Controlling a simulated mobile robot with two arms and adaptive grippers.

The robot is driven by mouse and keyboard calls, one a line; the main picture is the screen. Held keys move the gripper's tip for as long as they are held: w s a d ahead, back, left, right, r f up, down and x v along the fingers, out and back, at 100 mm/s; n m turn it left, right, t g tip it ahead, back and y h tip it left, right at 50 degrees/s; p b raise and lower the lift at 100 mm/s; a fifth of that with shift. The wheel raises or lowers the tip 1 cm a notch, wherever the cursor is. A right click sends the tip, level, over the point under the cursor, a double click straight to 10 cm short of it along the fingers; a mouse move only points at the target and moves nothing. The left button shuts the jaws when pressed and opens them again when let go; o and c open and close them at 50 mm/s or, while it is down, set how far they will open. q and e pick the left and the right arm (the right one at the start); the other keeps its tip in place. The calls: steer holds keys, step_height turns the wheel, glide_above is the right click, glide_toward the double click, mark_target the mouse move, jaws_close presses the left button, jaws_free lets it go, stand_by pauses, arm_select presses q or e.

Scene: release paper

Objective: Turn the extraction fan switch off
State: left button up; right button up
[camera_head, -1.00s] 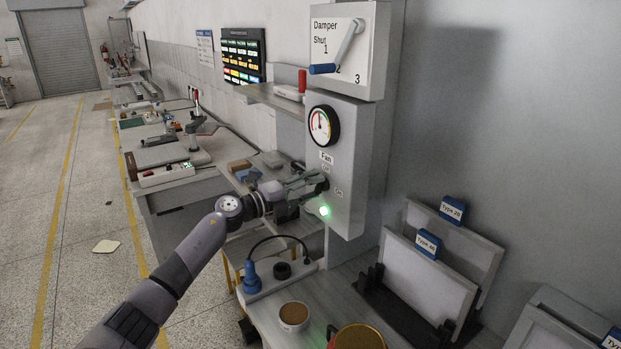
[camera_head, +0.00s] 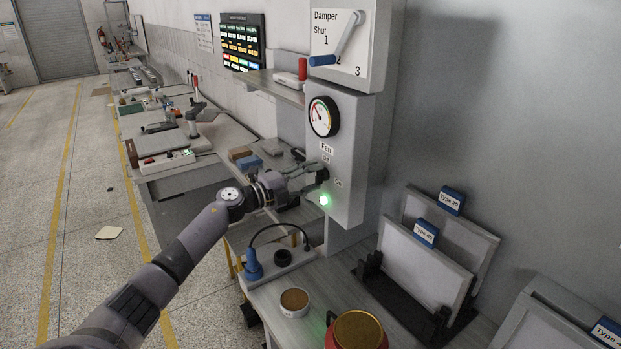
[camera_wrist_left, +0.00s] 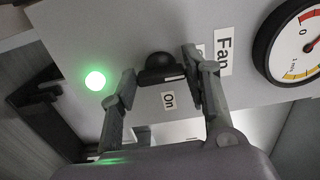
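The extraction fan switch is a black knob (camera_wrist_left: 160,68) on the grey fan panel (camera_head: 346,190), beside the "Fan" and "On" labels. In the wrist view my left gripper (camera_wrist_left: 157,64) is open, with one finger on each side of the knob. The right-hand finger is close to the knob or touching it; a gap shows on the left. In the head view the left gripper (camera_head: 317,178) largely hides the switch. The green light (camera_head: 323,200) on the panel is lit; it also shows in the wrist view (camera_wrist_left: 95,81). My right gripper is not in view.
A round gauge (camera_head: 323,116) sits above the switch, and a damper box with a blue-handled lever (camera_head: 323,60) is higher up. A shelf (camera_head: 275,86) juts out left of the panel. Below are a socket block with a blue plug (camera_head: 253,264) and a cup (camera_head: 294,302).

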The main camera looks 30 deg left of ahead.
arm_select(q)
steer(key=o, duration=0.4)
steer(key=shift+o, duration=0.2)
steer(key=v, duration=1.2)
steer(key=shift+a+f, duration=0.1)
